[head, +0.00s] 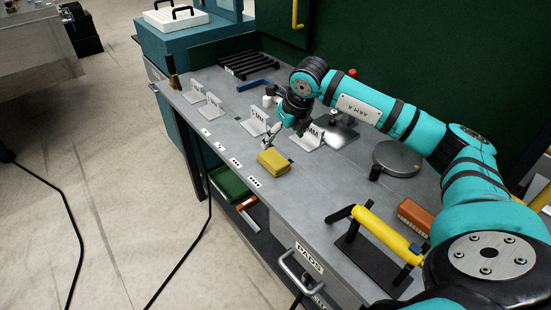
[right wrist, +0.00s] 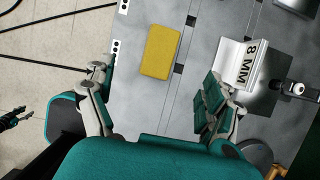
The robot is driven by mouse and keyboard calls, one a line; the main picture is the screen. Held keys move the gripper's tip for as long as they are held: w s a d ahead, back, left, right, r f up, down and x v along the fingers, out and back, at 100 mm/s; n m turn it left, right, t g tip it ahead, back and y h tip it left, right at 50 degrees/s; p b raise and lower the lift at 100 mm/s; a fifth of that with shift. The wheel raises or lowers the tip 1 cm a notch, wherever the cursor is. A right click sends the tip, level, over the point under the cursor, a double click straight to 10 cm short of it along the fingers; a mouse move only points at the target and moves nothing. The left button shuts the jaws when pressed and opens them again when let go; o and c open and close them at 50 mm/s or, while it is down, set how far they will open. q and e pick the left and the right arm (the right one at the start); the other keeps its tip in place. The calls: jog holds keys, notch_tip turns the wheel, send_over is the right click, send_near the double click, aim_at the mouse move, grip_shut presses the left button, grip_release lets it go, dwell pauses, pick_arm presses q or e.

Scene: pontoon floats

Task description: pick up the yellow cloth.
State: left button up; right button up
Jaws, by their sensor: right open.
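The yellow cloth (head: 273,161) is a folded, block-like pad lying flat on the grey workbench near its front edge. It also shows in the right wrist view (right wrist: 161,52), ahead of and between the spread fingers. My right gripper (head: 285,133) is open and empty, above the bench just behind the cloth and apart from it. Both its fingers show in the right wrist view (right wrist: 158,85). A small dark pronged shape at that view's left edge may be my left gripper (right wrist: 16,118); its jaw state is unclear.
White numbered stands, including the 8 MM one (right wrist: 244,62), stand close to the right gripper. A round grey plate (head: 396,158), a yellow roller on a black stand (head: 378,232) and a brown brush (head: 414,215) lie to the right. Bare bench (head: 310,195) lies right of the cloth.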

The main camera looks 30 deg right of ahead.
aim_at(274, 158)
jog(key=x, duration=0.3)
jog(key=shift+w+d+f+p, duration=0.1)
jog(key=shift+d+f+p, duration=0.1)
jog(key=shift+f+p, duration=0.15)
jog(key=shift+x, duration=0.95)
jog(key=shift+w+f, duration=0.1)
jog(key=shift+f, duration=0.15)
jog(key=shift+w+a+f+p, duration=0.1)
jog(key=shift+f+p, duration=0.15)
jog(key=shift+p, duration=0.1)
jog(key=p+x, duration=0.1)
jog(key=x, duration=0.2)
jog(key=shift+f, duration=0.3)
jog(key=shift+w+f, duration=0.2)
jog(key=shift+f, duration=0.3)
pick_arm(q)
jog(key=r, duration=0.1)
jog(key=d+r, duration=0.1)
jog(key=s+r, duration=0.1)
jog(key=shift+d, duration=0.25)
jog(key=shift+f, duration=0.3)
pick_arm(e)
jog(key=shift+f, duration=0.25)
